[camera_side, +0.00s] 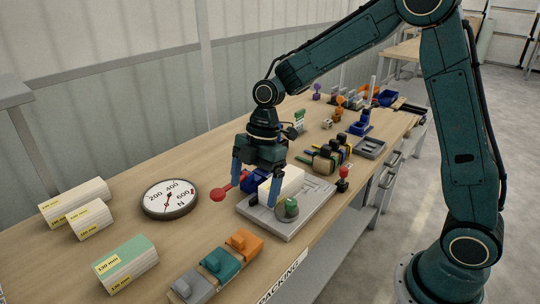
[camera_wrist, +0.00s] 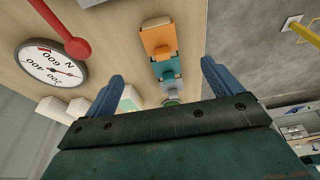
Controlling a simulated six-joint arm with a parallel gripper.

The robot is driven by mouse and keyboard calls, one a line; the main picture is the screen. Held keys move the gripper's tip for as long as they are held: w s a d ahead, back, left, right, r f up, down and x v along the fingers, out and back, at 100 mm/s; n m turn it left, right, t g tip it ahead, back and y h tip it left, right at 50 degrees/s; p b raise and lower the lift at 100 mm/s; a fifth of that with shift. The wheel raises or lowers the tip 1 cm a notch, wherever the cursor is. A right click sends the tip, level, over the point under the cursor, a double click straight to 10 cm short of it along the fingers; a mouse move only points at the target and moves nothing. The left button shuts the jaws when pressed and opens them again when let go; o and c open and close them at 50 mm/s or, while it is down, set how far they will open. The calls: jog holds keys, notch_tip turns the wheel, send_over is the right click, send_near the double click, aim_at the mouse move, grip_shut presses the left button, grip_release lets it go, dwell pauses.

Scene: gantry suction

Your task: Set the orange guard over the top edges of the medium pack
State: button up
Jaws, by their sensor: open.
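The orange guard (camera_side: 244,243) sits at the end of a row with a teal and a grey guard on a wooden strip near the table's front edge; it also shows in the wrist view (camera_wrist: 158,42). A white pack (camera_side: 287,181) is on the grey fixture plate (camera_side: 304,213), partly hidden by my gripper. Other packs lie at the left: two white ones (camera_side: 75,200) (camera_side: 91,219) and one with a green top (camera_side: 124,262). I cannot tell for sure which is the medium pack. My gripper (camera_side: 254,193) is open and empty, low over the fixture.
A red-knobbed lever (camera_side: 222,193) sticks out left of the fixture, near my gripper. A round dial (camera_side: 170,198) lies further left. A green knob (camera_side: 288,208) stands at the fixture's front. Clamps and tools (camera_side: 328,154) crowd the table behind it.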

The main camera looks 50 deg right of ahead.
jog(key=shift+w+a+f, duration=0.1)
jog(key=shift+f, duration=0.1)
send_over(245, 235)
jog(key=s, duration=0.1)
jog(key=shift+f, duration=4.1)
jog(key=shift+f, duration=0.1)
jog(key=shift+x, duration=2.45)
jog(key=c, duration=1.1)
jog(key=shift+o, duration=0.2)
